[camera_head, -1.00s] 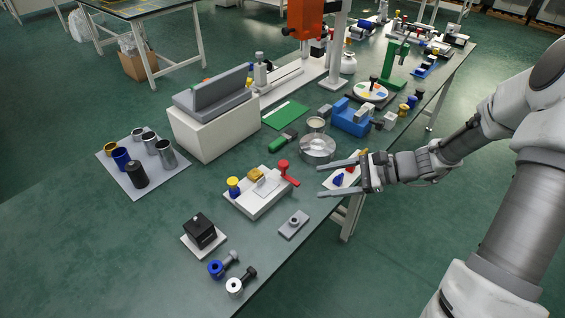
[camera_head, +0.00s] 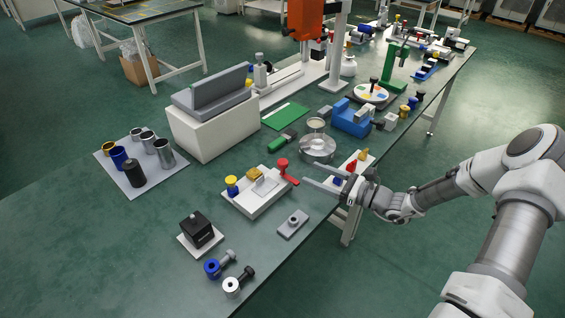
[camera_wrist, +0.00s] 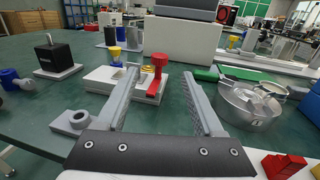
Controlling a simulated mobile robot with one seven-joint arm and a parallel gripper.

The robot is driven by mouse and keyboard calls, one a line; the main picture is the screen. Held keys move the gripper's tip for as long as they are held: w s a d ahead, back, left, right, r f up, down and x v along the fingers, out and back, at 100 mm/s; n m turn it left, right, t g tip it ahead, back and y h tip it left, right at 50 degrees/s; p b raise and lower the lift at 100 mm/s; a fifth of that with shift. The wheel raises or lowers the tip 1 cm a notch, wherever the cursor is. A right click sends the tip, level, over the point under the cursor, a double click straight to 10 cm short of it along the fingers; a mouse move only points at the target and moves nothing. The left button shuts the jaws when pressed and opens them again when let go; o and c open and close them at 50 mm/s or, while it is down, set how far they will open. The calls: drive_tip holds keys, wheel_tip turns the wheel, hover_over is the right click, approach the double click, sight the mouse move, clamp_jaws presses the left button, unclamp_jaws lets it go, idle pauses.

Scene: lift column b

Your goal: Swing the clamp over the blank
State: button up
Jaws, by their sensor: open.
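A red clamp (camera_head: 282,164) with an upright knob and a short arm stands at the right end of a white fixture plate (camera_head: 254,208). Its arm points outward over the plate's right edge, away from the pale blank (camera_head: 265,186) in the middle. A brass-coloured block and a yellow knob on a blue base (camera_head: 232,186) are also on the plate. My gripper (camera_head: 306,173) is open and empty, just right of the clamp. In the wrist view, the clamp (camera_wrist: 158,72) appears between the two fingers, beyond their tips; I see no contact.
A round metal dish (camera_head: 317,147) stands behind my gripper. A small white tray with red, yellow and blue pieces (camera_head: 352,167) lies under my wrist. A grey plate with a boss (camera_head: 293,223) sits in front.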

sight(283, 161)
drive_tip(key=x, duration=1.1)
drive_tip(key=shift+f+b, duration=0.1)
drive_tip(key=shift+b, duration=0.3)
clamp_jaws()
